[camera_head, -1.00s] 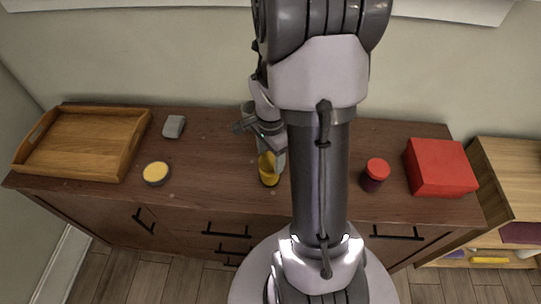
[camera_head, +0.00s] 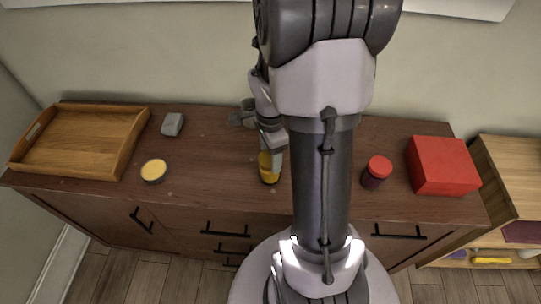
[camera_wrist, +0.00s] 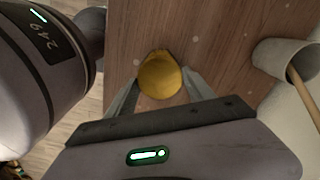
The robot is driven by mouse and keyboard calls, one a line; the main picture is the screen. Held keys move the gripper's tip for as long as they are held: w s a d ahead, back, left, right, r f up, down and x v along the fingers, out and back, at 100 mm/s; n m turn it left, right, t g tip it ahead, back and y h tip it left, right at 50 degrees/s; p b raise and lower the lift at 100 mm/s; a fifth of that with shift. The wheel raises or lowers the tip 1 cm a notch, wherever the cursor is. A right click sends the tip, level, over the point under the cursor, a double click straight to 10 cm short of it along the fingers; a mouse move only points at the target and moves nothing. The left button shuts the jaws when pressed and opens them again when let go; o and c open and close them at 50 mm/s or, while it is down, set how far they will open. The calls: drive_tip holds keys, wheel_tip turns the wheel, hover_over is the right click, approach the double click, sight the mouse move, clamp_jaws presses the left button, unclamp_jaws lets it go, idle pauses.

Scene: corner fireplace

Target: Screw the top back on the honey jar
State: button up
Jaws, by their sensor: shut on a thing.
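The honey jar (camera_head: 269,178) stands upright on the brown cabinet top, amber and partly hidden by my gripper. A yellow top (camera_wrist: 159,76) shows from above in the wrist view, between the two fingers. My gripper (camera_head: 271,157) points down at the jar and is shut on the yellow top; it also shows in the wrist view (camera_wrist: 160,88). The top is at the jar's mouth, but I cannot tell whether it is seated or how far it is threaded.
A wooden tray (camera_head: 128,158), a grey block (camera_head: 172,124) and a round yellow-topped tin (camera_head: 154,170) are left. A red-lidded jar (camera_head: 376,172) and a red box (camera_head: 442,166) are right. A grey cup (camera_wrist: 270,60) holding a wooden stick stands close behind the gripper.

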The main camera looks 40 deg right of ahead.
drive_tip(key=shift+f+m, duration=0.1)
drive_tip(key=shift+m, duration=0.2)
drive_tip(key=shift+m+b, duration=0.6)
drive_tip(key=shift+m, duration=0.7)
drive_tip(key=shift+m+b, duration=0.75)
drive_tip(key=shift+m, duration=0.75)
